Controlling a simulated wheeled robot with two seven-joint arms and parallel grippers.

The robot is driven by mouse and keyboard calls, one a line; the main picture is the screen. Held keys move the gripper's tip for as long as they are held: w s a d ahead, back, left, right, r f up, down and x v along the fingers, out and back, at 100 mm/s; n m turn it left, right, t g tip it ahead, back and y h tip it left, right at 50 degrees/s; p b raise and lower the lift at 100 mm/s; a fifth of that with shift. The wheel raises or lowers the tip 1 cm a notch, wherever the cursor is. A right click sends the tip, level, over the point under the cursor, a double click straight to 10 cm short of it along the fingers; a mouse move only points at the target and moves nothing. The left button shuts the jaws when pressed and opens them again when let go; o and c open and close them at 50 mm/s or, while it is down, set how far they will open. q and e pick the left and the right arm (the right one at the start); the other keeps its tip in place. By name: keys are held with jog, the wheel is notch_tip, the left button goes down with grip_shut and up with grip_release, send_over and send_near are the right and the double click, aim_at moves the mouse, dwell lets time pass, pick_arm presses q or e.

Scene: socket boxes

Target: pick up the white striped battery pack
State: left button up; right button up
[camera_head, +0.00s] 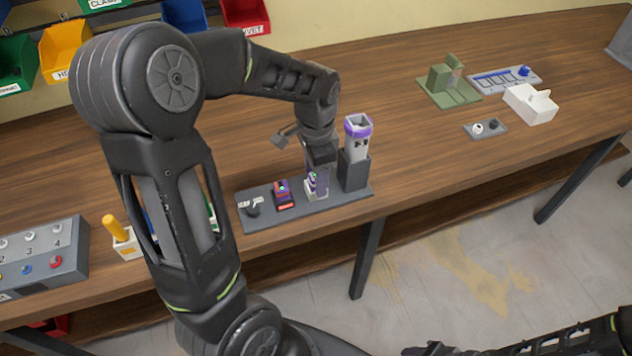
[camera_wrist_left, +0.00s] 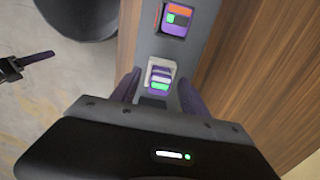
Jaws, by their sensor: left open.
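The white striped battery pack (camera_head: 312,186) stands on the grey tool base (camera_head: 345,201) on the bench. In the left wrist view the battery pack (camera_wrist_left: 160,79) has a purple top with white stripes and a green patch. My left gripper (camera_head: 317,178) is right over it, pointing down. In the left wrist view my left gripper (camera_wrist_left: 158,88) is open, with one purple finger on each side of the pack. I cannot tell whether the fingers touch it. Part of my right gripper (camera_wrist_left: 30,64) shows at the left edge of that view, away from the bench; its opening is unclear.
A purple and red battery pack (camera_head: 282,194) sits beside it on the base. A grey holder with a purple-and-white tool (camera_head: 357,128) stands close on the other side. A small black clamp-like part (camera_head: 252,208) is at the base's left end.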

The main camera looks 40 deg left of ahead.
pick_arm(q)
jog(key=shift+c, duration=0.5)
grip_shut()
jog(key=shift+r, duration=0.1)
notch_tip(320, 180, up, 10)
jog(key=shift+b, duration=0.35)
dwell(0.6)
